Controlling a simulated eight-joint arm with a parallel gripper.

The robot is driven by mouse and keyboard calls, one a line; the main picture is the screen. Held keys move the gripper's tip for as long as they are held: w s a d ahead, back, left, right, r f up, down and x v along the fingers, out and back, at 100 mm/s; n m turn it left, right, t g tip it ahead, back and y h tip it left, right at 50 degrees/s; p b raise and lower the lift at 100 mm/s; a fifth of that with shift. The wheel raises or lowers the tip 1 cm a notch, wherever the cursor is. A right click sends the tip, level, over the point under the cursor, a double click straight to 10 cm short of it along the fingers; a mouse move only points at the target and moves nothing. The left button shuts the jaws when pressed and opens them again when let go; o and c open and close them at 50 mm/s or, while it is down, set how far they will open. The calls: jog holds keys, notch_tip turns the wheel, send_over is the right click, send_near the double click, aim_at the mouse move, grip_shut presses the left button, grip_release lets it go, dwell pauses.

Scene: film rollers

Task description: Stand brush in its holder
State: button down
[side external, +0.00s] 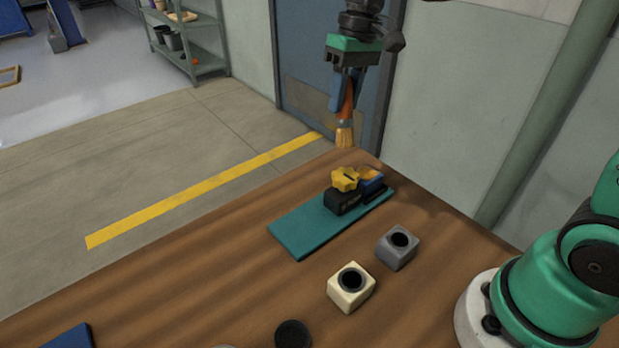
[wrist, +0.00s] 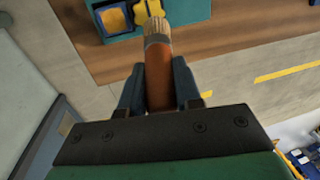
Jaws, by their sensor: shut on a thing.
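My gripper (side external: 349,88) is shut on the brush (side external: 345,133), high above the far end of the table. The brush has an orange-brown handle, a grey band and pale tan bristles, and its bristles point down. In the wrist view the brush (wrist: 158,70) sits between the two blue fingers, bristles away from the palm. Two blocks with round dark openings stand on the table: a cream one (side external: 342,295) and a grey one (side external: 391,257). I cannot tell which is the brush's holder. Both openings look empty. The gripper is well apart from both blocks.
A teal mat (side external: 300,238) carries a black, blue and yellow device (side external: 345,198) with a yellow knob. A dark round cup (side external: 293,334) and a blue item (side external: 70,338) lie at the near edge. The wooden table (side external: 200,290) is clear left of the mat.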

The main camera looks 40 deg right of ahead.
jog(key=s+a+f+n+t+y, duration=0.1)
jog(key=s+a+f+n, duration=0.1)
jog(key=s+a+n, duration=0.75)
jog(key=s+a+f+n, duration=0.2)
jog(key=s+a+n, duration=0.3)
jog(key=a, duration=0.8)
jog(key=shift+m, duration=0.55)
jog(key=shift+s+d+f, duration=0.1)
jog(key=shift+s+f, duration=0.05)
jog(key=shift+f, duration=1.25)
jog(key=shift+s+d+f, duration=0.1)
jog(key=shift+s+f, duration=0.05)
jog(key=shift+f, duration=1.3)
jog(key=shift+s+d+f, duration=0.1)
jog(key=shift+s+f, duration=0.05)
jog(key=shift+f, duration=1.25)
jog(key=shift+f, duration=0.15)
jog(key=shift+c, duration=0.6)
grip_release()
notch_tip(320, 180, up, 7)
